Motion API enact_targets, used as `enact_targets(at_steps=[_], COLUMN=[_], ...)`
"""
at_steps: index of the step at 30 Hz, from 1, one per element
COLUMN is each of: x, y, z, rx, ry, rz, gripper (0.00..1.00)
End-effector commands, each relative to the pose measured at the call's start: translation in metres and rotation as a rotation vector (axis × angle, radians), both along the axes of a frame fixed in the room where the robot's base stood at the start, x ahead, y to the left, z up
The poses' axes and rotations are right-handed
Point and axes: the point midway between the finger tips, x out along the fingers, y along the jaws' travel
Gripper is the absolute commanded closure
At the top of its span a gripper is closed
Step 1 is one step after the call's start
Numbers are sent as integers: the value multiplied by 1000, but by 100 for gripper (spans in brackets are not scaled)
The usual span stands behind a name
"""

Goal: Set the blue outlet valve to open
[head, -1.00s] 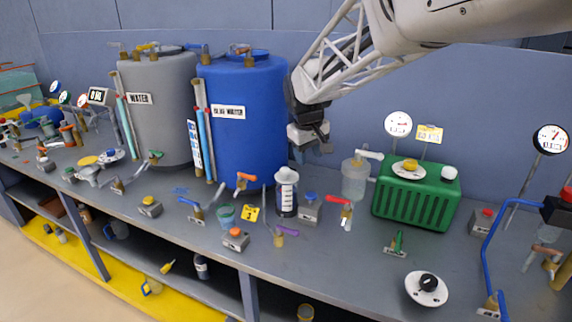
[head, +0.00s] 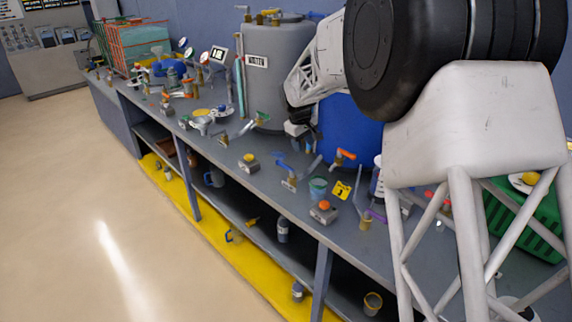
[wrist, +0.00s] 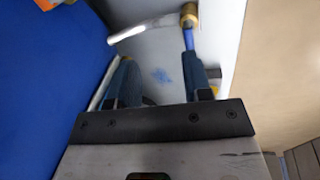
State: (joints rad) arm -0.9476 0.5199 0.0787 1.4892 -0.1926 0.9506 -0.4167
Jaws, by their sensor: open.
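The blue outlet valve (head: 289,178) stands on the bench in front of the tanks, with a blue lever on a brass body. My gripper (head: 306,144) is above and behind it in the head view, in front of the blue tank (head: 345,125). In the wrist view, my open gripper (wrist: 163,78) has nothing visible between its two fingers. A blue lever (wrist: 189,40) with a brass fitting and grey spout shows just beyond the right finger, which hides its lower end. It looks like the outlet valve. I cannot tell whether the finger touches it.
An orange-lever valve (head: 343,158), a teal cup (head: 318,188), a yellow tag (head: 341,191) and a block with an orange button (head: 323,213) stand close by on the right. The grey tank (head: 278,80) is behind. My arm covers the right of the head view.

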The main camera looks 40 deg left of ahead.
Motion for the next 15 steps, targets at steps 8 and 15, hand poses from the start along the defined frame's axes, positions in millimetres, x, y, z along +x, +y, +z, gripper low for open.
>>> enact_targets(at_steps=[8, 15], x=[-27, -31], y=[61, 70], z=[-33, -38], rx=[-16, -18], ry=[-3, -4], rz=[87, 101], gripper=[55, 55])
